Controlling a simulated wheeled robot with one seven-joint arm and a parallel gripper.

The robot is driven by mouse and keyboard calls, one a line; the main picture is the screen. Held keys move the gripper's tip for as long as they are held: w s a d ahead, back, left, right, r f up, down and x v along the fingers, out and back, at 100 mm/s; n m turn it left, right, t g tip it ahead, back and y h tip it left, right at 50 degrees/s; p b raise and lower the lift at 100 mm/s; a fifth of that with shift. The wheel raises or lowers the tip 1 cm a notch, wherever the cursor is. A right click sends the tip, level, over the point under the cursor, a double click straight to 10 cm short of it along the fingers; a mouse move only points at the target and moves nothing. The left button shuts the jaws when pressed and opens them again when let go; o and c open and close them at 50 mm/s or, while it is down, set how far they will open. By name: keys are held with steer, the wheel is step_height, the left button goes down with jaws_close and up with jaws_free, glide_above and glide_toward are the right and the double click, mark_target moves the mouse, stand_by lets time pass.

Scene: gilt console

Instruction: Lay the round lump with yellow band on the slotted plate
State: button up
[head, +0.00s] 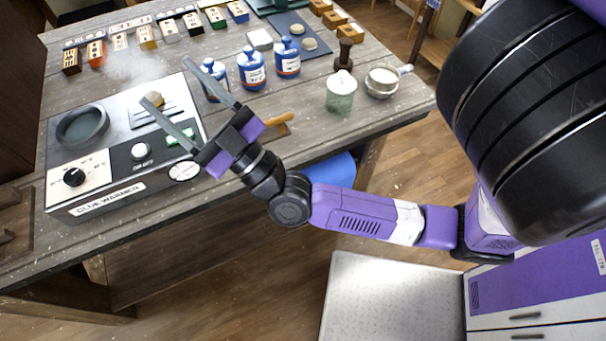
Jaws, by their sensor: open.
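The glue warmer (110,190) is a grey metal box on the left of the bench. The slotted plate (140,118) is set in its top, to the right of a dark round well. A small round lump with a yellowish tint (154,98) sits at the plate, partly behind my lower finger; I cannot make out its band clearly. My gripper (165,81) is open, its two long grey fingers reaching up and left over the warmer. The lump shows close to the lower fingertip, between the fingers in the picture. I cannot tell whether they touch.
Blue-and-white bottles (252,70) stand just right of the upper finger. A dark mat (320,66) with pale round lumps (309,44) lies behind them. A green-patterned cup (340,95) and a white pot (381,82) stand right. Labelled blocks line the back.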

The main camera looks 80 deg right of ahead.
steer(key=s+a+f+g+y, duration=0.3)
steer(key=s+a+f+g, duration=0.2)
steer(key=s+f, duration=0.3)
steer(key=s+a+f+g+y, duration=0.4)
steer(key=s+a+f, duration=0.3)
steer(key=s, duration=0.6)
step_height(320, 180, down, 2)
steer(key=shift+a+f+m+g+y, duration=0.3)
steer(key=shift+a+m+g, duration=0.1)
steer(key=shift+g, duration=0.2)
